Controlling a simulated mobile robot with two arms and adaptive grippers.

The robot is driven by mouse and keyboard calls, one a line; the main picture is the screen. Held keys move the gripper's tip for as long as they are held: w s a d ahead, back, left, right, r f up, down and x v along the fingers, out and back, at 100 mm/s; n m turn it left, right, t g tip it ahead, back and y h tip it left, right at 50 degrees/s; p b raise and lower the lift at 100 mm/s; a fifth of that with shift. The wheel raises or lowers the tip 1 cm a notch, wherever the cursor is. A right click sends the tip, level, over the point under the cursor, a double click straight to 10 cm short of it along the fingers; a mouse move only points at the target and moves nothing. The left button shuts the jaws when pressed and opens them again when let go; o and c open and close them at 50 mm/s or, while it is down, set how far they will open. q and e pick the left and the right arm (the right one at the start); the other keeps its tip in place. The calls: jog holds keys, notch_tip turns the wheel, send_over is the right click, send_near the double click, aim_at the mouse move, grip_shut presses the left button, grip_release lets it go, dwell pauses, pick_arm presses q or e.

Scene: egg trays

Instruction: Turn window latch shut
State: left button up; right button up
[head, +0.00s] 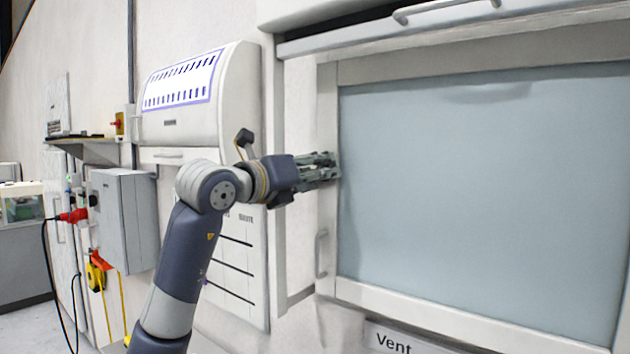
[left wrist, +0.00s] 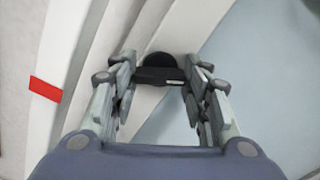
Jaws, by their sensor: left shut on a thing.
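The window (head: 480,190) is a large pale blue-grey pane in a white frame (head: 329,110), filling the right of the head view. My left gripper (head: 330,165) is at the left side of that frame. In the left wrist view my left gripper (left wrist: 160,85) has its fingers on either side of a black latch (left wrist: 158,72) with a rounded top and a short crosswise bar, and it is shut on it. In the head view the gripper hides the latch. The pane also shows at the right of the wrist view (left wrist: 260,70). My right gripper is not in view.
A white handle (head: 321,253) sits lower on the window frame's left side. A white dispenser-like box (head: 225,95) and a lined chart (head: 245,265) are on the wall at left. A grey box (head: 125,220) hangs farther left. A red mark (left wrist: 45,88) shows on the frame.

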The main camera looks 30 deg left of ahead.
pick_arm(q)
jog(key=shift+n+b, duration=1.75)
jog(key=shift+n, duration=4.45)
jog(key=o, duration=1.1)
jog(key=shift+c, duration=0.2)
jog(key=shift+s, duration=0.1)
jog(key=s+a, duration=0.1)
jog(key=s, duration=1)
jog(key=shift+s, duration=0.4)
